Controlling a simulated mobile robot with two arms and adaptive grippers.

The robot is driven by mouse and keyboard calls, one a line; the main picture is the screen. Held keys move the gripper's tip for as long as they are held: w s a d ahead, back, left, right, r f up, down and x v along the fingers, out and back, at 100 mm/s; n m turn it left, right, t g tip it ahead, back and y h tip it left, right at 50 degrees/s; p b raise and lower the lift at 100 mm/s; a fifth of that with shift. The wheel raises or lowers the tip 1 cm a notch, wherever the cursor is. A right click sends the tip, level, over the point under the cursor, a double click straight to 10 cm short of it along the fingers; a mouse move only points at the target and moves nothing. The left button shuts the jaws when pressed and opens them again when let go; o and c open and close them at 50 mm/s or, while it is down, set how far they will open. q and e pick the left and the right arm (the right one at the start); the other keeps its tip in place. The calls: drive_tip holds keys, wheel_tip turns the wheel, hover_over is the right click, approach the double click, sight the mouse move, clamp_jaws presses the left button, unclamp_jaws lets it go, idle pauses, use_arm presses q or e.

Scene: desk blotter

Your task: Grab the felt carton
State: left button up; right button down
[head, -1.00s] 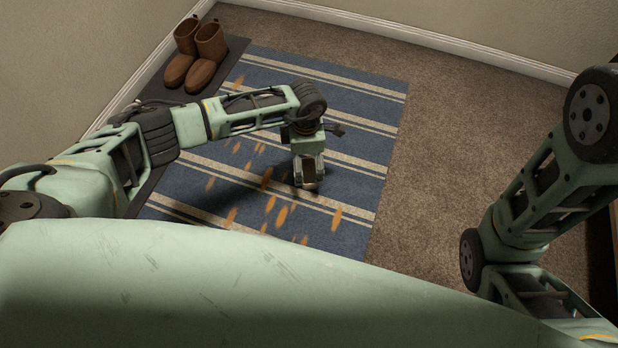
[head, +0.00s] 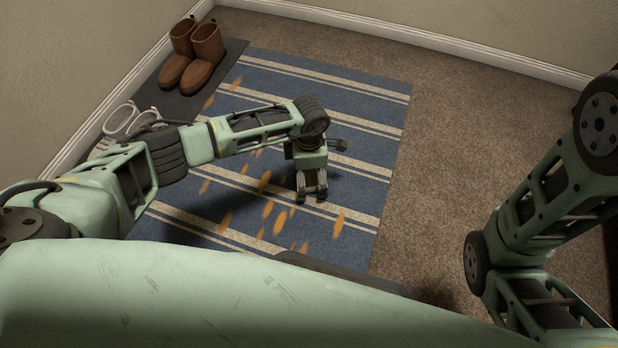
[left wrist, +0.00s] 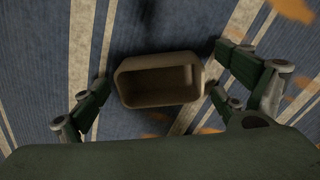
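A tan, open-topped box, which I take to be the felt carton (left wrist: 158,98), shows in the left wrist view with its opening toward the camera. My left gripper (left wrist: 162,84) is open, with its fingers on either side of the carton and narrow gaps between them and its walls. In the head view my left gripper (head: 311,195) points down over the striped rug. The carton is mostly hidden there by the fingers. My right gripper is out of view; only my right arm shows at the right.
The blue striped rug (head: 375,110) carries scattered orange leaf-like marks. Brown boots (head: 202,68) stand on a dark mat (head: 238,47) at the upper left, with pale footwear (head: 119,118) farther down it. Bare brown carpet (head: 450,130) lies right of the rug, and walls stand behind.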

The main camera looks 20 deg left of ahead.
use_arm(q)
drive_tip(key=c, duration=1)
drive_tip(key=shift+o, duration=0.2)
drive_tip(key=shift+r, duration=0.1)
